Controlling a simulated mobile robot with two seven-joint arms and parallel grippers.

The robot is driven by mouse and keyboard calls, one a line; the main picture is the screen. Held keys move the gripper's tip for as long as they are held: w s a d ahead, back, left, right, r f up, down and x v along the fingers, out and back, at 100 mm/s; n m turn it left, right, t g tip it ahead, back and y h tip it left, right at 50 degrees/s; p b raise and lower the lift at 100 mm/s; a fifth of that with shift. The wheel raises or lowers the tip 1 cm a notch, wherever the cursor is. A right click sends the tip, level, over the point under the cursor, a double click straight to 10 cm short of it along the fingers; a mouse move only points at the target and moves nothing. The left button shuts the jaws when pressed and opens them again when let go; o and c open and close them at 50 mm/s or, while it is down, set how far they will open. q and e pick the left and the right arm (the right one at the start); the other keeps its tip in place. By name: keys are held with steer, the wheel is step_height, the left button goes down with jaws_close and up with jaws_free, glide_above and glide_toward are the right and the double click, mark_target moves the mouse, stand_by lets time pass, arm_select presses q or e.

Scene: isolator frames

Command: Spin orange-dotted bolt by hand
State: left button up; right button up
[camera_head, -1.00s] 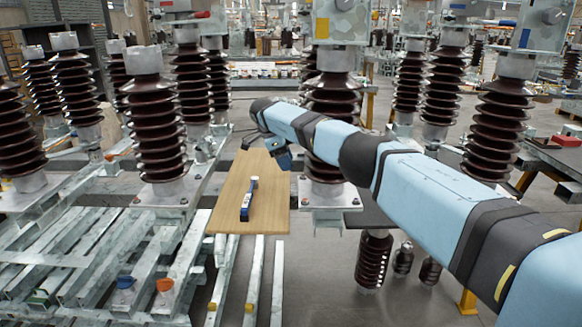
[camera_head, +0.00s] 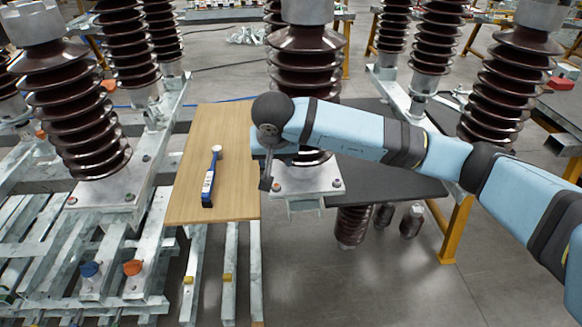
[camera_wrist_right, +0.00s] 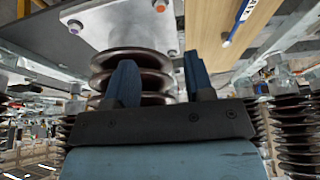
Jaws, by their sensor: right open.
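The orange-dotted bolt (camera_wrist_right: 160,6) sits on the pale metal base plate (camera_wrist_right: 128,22) under a brown ribbed insulator (camera_wrist_right: 135,58), at the top of the right wrist view. In the head view the bolt (camera_head: 277,187) shows small on the plate (camera_head: 310,182), beside my right gripper. My right gripper (camera_head: 266,184) is above the plate's left edge, near the wooden board. In the right wrist view its two blue fingers (camera_wrist_right: 160,82) are apart with nothing held between them, and the bolt lies beyond the fingertips. My left gripper is not in view.
A wooden board (camera_head: 230,135) left of the plate carries a blue-handled wrench (camera_head: 210,180). A dark shelf (camera_head: 375,180) lies to the right. Blue (camera_head: 90,269) and orange (camera_head: 132,267) caps sit lower left.

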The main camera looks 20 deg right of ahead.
mark_target(276, 185)
steer(key=x, duration=1.3)
steer(key=shift+f, duration=0.25)
steer(key=shift+a, duration=0.1)
steer(key=shift+c, duration=0.5)
jaws_close()
steer(key=m+h+b, duration=0.1)
steer(key=m, duration=0.3)
steer(key=shift+w+a+g, duration=0.1)
steer(key=shift+a+g, duration=0.05)
steer(key=shift+g, duration=0.15)
steer(key=m, duration=0.2)
steer(key=m+g+h, duration=0.1)
steer(key=m, duration=0.1)
steer(key=shift+w+m+h+b, duration=0.1)
steer(key=shift+m+h+b, duration=0.2)
steer(key=shift+b, duration=0.1)
steer(key=m+g, duration=0.1)
steer(key=m, duration=0.1)
steer(key=m+g, duration=0.1)
steer(key=m, duration=0.1)
steer(key=shift+w+a+m+h, duration=0.1)
steer(key=shift+w+m+h, duration=0.05)
steer(key=shift+m+h, duration=0.15)
steer(key=shift+w+m+g+b, duration=0.15)
steer(key=shift+m+g, duration=0.25)
steer(key=shift+m, duration=0.55)
steer(key=shift+s+m+g+b, duration=0.15)
steer(key=shift+m+g, duration=0.25)
steer(key=shift+m, duration=0.55)
